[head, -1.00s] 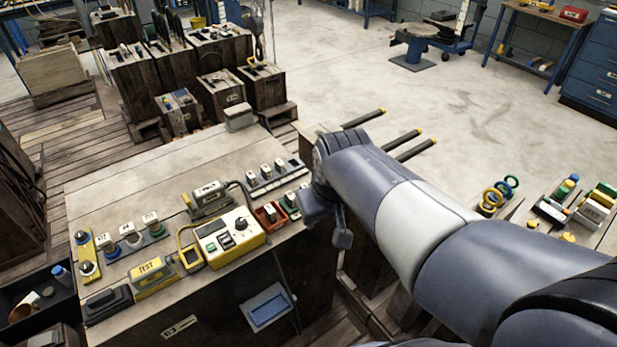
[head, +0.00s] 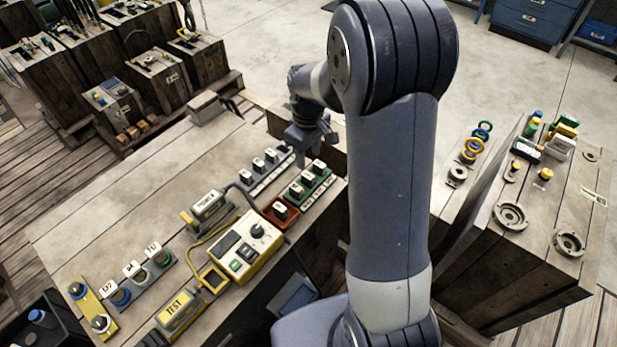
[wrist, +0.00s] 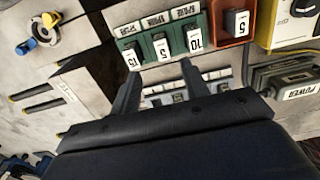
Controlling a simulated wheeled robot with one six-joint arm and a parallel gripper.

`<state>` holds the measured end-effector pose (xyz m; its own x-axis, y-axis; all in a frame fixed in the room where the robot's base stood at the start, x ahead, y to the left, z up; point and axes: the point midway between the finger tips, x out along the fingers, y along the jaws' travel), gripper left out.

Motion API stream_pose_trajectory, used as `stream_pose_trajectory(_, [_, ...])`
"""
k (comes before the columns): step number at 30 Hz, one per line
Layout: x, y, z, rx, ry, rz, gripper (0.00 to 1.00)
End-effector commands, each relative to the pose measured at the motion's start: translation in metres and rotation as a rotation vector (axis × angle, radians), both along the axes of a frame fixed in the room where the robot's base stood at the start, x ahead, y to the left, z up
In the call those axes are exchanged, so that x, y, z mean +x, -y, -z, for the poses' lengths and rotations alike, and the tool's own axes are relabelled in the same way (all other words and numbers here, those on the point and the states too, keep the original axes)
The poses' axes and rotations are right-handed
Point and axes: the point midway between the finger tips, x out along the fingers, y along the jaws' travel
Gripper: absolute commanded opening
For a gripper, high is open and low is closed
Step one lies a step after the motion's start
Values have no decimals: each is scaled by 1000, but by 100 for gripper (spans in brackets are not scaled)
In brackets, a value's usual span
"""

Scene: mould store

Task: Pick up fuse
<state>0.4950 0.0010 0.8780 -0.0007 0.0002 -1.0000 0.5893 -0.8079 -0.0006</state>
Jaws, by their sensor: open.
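My gripper (head: 303,152) is open and empty above the far right part of the wooden bench. In the wrist view its two fingers (wrist: 160,88) are spread, with a grey rack (wrist: 210,78) of fuses partly hidden behind them. Just beyond the fingertips is a green rack (wrist: 147,48) holding white-faced fuses: one marked 15 (wrist: 131,58), a middle one (wrist: 162,48) and one marked 10 (wrist: 194,40). A fuse marked 5 (wrist: 238,22) sits in a red tray (wrist: 222,32). In the head view the green rack (head: 311,189) stands beside the grey rack (head: 262,180).
A yellow tester (head: 245,255) and a power unit (head: 207,207) stand left of the racks. A TEST block (head: 180,310) is nearer the front. A second bench (head: 530,240) with rings and fittings stands right.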

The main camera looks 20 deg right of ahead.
Motion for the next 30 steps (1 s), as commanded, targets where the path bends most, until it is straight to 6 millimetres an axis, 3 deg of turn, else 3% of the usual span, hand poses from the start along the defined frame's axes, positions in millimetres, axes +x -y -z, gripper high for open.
stream_pose_trajectory(18, [-5, -2, 70, 0, -1, 2, 44])
stream_pose_trajectory(26, [-5, -2, 72, 0, 1, 2, 44])
stream_pose_trajectory(30, [-5, -2, 72, 0, 1, 2, 33])
